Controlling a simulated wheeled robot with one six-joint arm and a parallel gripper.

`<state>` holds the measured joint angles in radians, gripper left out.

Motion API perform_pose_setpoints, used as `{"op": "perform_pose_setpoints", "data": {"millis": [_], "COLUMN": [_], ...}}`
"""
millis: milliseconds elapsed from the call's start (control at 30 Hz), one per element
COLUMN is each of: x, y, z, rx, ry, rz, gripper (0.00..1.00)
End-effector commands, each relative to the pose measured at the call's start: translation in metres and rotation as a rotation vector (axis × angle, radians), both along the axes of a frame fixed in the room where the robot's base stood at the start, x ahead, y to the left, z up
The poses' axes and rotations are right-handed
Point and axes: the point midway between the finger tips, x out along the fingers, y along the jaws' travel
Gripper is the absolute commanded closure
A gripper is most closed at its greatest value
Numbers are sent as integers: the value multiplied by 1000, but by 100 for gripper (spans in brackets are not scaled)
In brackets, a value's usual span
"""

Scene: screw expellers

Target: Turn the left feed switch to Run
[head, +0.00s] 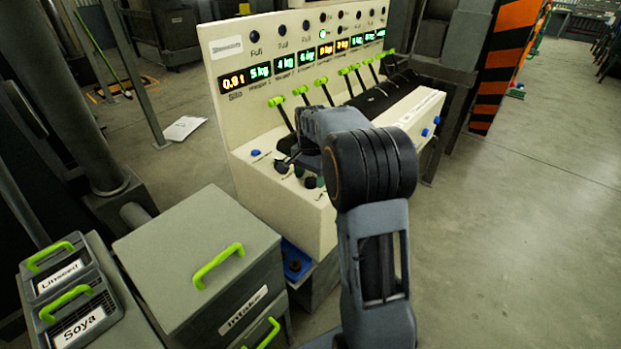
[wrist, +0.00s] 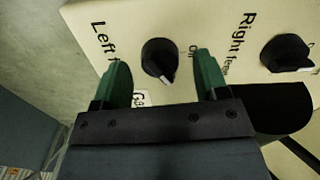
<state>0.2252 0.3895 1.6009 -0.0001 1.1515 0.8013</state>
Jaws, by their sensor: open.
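The left feed switch (wrist: 160,57) is a round black knob with a white pointer mark, on the cream panel under the partly hidden label "Left f...". Its mark points down and slightly right in the wrist view. The word "Off" stands to its right; a small white label below it is partly covered by my gripper. My gripper (wrist: 163,64) is open, its two green fingers on either side of the knob with gaps between. I cannot tell how far the fingertips are from the panel. In the head view my arm hides most of the gripper and this switch.
The right feed switch (wrist: 287,53) is a similar knob on the right. The cream console (head: 240,105) carries displays and several green-tipped levers (head: 300,91) above the knobs. A grey box (head: 195,255) with a green handle stands in front, beside the Linseed and Soya bins (head: 75,315).

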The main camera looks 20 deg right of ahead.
Motion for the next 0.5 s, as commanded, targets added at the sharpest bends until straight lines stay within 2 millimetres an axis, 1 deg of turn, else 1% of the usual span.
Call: {"op": "perform_pose_setpoints", "data": {"millis": [300,500], "x": [0,0], "y": [0,0], "z": [65,100], "rx": [-1,-1], "ry": [-4,-4], "rz": [0,-1], "gripper": [33,33]}}
